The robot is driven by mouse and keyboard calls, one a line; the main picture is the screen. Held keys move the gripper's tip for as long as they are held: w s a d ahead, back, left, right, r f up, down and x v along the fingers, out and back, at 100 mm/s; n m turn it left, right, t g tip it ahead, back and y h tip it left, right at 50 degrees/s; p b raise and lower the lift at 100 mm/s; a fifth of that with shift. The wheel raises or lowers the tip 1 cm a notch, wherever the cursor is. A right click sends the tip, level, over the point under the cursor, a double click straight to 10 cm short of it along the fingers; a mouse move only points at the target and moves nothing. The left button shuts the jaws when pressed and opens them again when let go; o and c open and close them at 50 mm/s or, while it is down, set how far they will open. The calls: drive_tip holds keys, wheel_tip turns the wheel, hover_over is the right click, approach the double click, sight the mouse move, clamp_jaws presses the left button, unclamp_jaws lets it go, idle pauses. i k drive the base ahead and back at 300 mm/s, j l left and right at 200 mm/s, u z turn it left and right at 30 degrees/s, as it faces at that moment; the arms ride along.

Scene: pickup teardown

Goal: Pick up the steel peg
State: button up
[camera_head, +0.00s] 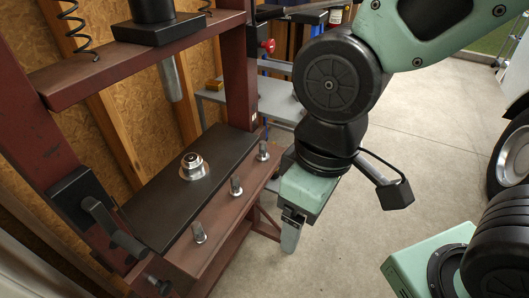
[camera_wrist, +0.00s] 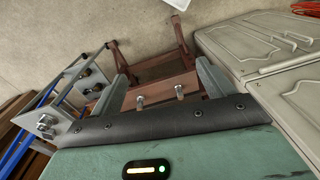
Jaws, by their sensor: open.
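Several similar short steel pegs stand upright along the front red beam of the press: one near the front (camera_head: 198,232), one in the middle (camera_head: 236,186) and one at the far end (camera_head: 262,151). I cannot tell which is the task's peg. My gripper (camera_head: 291,232) hangs pointing down to the right of the beam, apart from the pegs. In the wrist view my open gripper (camera_wrist: 163,75) has its fingers spread, with nothing held. Two pegs, a left one (camera_wrist: 140,103) and a right one (camera_wrist: 180,92), show between the fingers, farther off.
A steel bearing-like part (camera_head: 192,167) sits on the black press plate (camera_head: 150,205). The press ram (camera_head: 171,80) hangs above it. A red upright (camera_head: 238,75) stands at the beam's far end. Open concrete floor (camera_head: 410,150) lies to the right, with a wheel (camera_head: 510,155) at the edge.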

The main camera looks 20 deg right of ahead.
sight(263, 156)
drive_tip(key=u, duration=0.45)
drive_tip(key=l+u, duration=0.3)
drive_tip(key=u, duration=0.15)
drive_tip(key=i+l+u, duration=0.1)
drive_tip(key=l+u, duration=0.2)
drive_tip(key=u, duration=0.15)
drive_tip(key=l+u, duration=0.3)
drive_tip(key=u, duration=0.15)
drive_tip(key=k+l+u, duration=0.1)
drive_tip(key=l+u, duration=0.2)
drive_tip(key=u, duration=0.15)
drive_tip(key=k+l+u, duration=0.25)
drive_tip(key=k+l, duration=0.15)
drive_tip(key=l, duration=0.4)
drive_tip(key=k+l+u, duration=0.25)
drive_tip(key=k+l, duration=0.2)
drive_tip(key=l, duration=0.25)
drive_tip(key=k+l+u, duration=0.25)
drive_tip(key=k+l, duration=0.25)
drive_tip(key=l, duration=0.15)
drive_tip(key=k+l, duration=0.75)
drive_tip(key=l, duration=0.1)
